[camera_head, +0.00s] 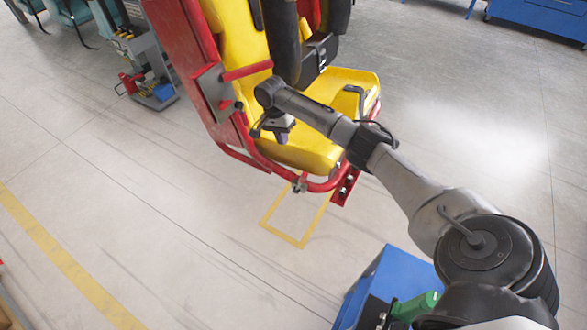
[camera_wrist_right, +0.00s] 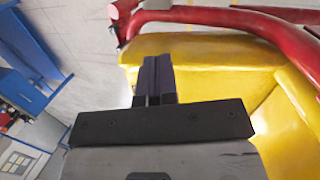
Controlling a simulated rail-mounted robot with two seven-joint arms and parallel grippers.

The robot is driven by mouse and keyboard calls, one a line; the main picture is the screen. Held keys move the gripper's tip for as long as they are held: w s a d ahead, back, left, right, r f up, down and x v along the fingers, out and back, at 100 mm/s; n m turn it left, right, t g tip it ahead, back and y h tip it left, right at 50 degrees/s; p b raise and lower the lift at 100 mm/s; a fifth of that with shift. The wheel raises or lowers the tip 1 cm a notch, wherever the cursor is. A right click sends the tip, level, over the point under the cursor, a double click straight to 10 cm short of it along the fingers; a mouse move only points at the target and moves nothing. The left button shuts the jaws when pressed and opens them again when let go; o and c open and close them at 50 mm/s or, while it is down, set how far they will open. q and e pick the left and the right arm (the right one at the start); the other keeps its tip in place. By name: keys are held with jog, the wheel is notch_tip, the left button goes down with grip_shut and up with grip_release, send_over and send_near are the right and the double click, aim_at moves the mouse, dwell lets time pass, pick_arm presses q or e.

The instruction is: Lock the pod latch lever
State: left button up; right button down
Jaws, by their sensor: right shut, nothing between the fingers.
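The ride pod has a yellow seat (camera_head: 345,85) and a red tubular frame (camera_head: 300,183), standing in the upper middle of the head view. A red bar (camera_head: 247,72) sticks out from a grey plate (camera_head: 209,88) on the red side panel; it may be the latch lever, but I cannot be sure. My right gripper (camera_head: 279,135) is over the front of the seat, below and right of that bar. In the right wrist view, its dark fingers (camera_wrist_right: 153,78) are shut and empty above the yellow seat (camera_wrist_right: 200,65). My left gripper is out of view.
A red curved tube (camera_wrist_right: 220,17) crosses the top of the right wrist view. Black padded restraints (camera_head: 283,40) hang over the seat. A tool cart (camera_head: 150,75) stands at the left. Open floor (camera_head: 120,190) lies left and in front of the pod.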

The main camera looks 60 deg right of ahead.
jog(key=shift+m, duration=1.3)
send_near(300, 182)
jog(key=w+d+f, duration=0.2)
jog(key=w+f, duration=0.1)
jog(key=f, duration=0.2)
jog(key=shift+s+a+f, duration=0.15)
jog(key=shift+s+a, duration=0.05)
jog(key=shift+s, duration=0.6)
jog(key=shift+s+a+f, duration=0.2)
jog(key=shift+s+a, duration=0.05)
jog(key=shift+s, duration=0.55)
